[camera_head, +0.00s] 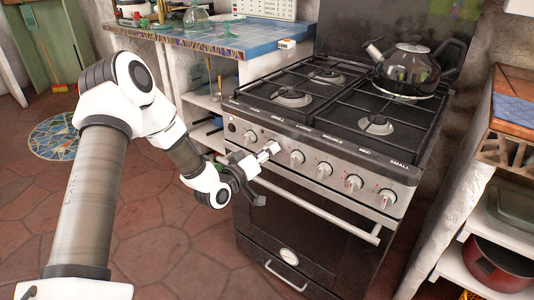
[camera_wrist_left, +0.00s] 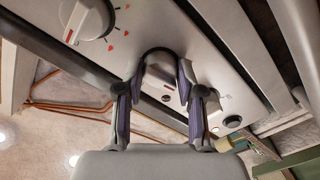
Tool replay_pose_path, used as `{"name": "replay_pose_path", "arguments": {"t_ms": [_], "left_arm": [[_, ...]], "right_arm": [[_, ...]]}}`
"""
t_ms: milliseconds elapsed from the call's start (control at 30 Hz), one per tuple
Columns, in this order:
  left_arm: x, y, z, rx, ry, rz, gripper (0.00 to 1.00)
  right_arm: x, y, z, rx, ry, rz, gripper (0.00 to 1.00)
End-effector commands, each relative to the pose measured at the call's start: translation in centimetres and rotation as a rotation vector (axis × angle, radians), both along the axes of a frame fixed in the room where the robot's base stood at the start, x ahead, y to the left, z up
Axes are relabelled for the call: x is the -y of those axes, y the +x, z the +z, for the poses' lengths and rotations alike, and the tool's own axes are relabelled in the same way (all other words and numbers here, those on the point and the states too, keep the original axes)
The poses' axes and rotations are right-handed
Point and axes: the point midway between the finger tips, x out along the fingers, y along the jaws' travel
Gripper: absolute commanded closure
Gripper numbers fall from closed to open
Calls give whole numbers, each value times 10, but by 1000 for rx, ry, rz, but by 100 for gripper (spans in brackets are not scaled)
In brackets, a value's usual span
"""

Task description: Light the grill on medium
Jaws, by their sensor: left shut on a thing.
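The grill's control is one of the silver knobs on the stove's front panel (camera_head: 312,165); the printed labels above them are too small to read surely. My left gripper (camera_head: 268,152) is at a knob near the panel's left end. In the left wrist view its two purple-padded fingers (camera_wrist_left: 161,82) are closed on either side of that silver knob (camera_wrist_left: 160,72). The fingers hide part of the knob and its markings, so its setting cannot be told. A neighbouring knob (camera_wrist_left: 88,18) with a red line and red marks is free. My right gripper is not in view.
A dark kettle (camera_head: 406,70) stands on the back right of the hob. The oven door handle (camera_head: 320,208) sticks out below the knobs. A blue tiled counter (camera_head: 235,38) is at left, and a shelf with a red pot (camera_head: 497,266) is at right.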

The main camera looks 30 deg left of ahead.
Motion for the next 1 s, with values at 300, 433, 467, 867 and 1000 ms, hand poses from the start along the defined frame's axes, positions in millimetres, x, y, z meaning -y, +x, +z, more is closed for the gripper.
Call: {"name": "replay_pose_path", "arguments": {"t_ms": [300, 433, 467, 867, 1000], "left_arm": [[-1, 1, 3, 5, -17, 3, 97], [-1, 1, 3, 5, -16, 3, 97], [-1, 1, 3, 6, -17, 4, 97], [-1, -1, 1, 1, -17, 2, 37], [-3, -15, 1, 0, -20, 5, 37]], "right_arm": [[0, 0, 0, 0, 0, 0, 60], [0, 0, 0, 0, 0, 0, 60], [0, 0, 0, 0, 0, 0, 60], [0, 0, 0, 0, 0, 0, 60], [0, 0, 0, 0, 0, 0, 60]]}}
